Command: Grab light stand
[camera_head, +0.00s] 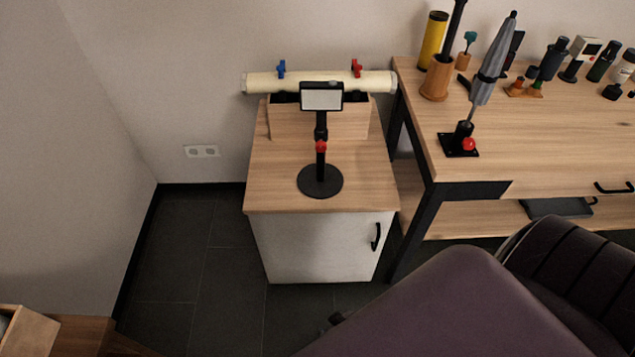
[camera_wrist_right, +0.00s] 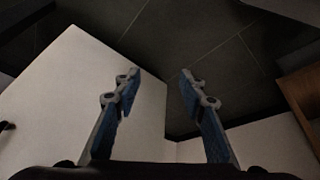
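The light stand (camera_head: 321,165) stands upright on the small wooden-topped cabinet (camera_head: 275,190) in the head view. It has a round black base, a black pole with a red knob, and a pale light panel in a black frame on top. My right gripper (camera_wrist_right: 160,77) is open and empty in the right wrist view, its two blue-padded fingers spread apart. In the head view only a small dark part of it (camera_head: 337,319) seems to show beyond my arm, low in front of the cabinet and apart from the stand. My left gripper is not in view.
A wooden box (camera_head: 350,120) and a cream roll (camera_head: 375,82) with blue and red clamps are behind the stand. The workbench (camera_head: 540,155) at the right holds several tools, including a grey one in a black holder. Dark floor (camera_head: 210,260) is clear left of the cabinet.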

